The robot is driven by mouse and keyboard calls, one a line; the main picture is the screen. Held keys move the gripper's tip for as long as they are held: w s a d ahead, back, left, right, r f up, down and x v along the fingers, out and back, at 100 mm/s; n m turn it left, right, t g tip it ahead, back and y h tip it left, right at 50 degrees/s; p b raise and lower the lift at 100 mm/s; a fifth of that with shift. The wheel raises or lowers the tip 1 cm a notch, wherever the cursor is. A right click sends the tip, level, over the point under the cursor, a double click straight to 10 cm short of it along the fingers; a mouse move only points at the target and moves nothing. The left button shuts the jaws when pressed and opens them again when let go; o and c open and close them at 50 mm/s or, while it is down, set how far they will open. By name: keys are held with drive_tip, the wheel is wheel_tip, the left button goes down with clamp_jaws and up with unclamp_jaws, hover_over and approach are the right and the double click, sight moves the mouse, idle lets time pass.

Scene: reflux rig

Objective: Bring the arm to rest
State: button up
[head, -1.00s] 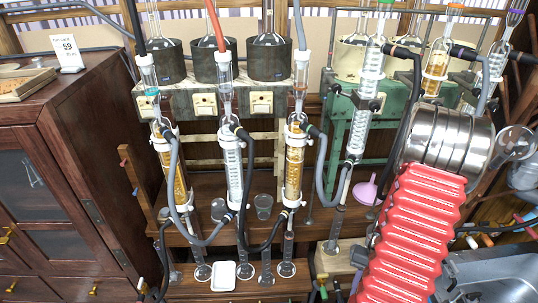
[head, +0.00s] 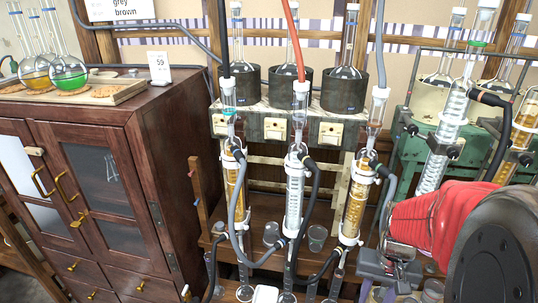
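My arm shows at the lower right in the head view as a red ribbed sleeve (head: 432,218) with a large dark round joint cover in front of it. A grey metal part that looks like my gripper (head: 392,266) is below the sleeve's left end. Its fingers are too small and overlapped to tell open from shut, and I make out nothing held in it. It appears in front of the bench, right of the three glass condensers, the nearest being the amber one (head: 355,205). I cannot tell whether it touches anything.
A dark wooden cabinet (head: 150,150) stands at left, with a tray of flasks, including a green one (head: 68,72), and a card marked 59 (head: 160,66) on top. Heating mantles (head: 345,90), hoses and cylinders crowd the middle. A green stand (head: 410,150) is behind my arm.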

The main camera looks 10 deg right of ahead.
drive_tip(key=a+r+n+t, duration=0.5)
drive_tip(key=a+r+n, duration=0.1)
drive_tip(key=a+r, duration=1)
drive_tip(key=shift+s+a+r+t, duration=0.2)
drive_tip(key=shift+a+t, duration=0.2)
drive_tip(key=shift+a, duration=0.65)
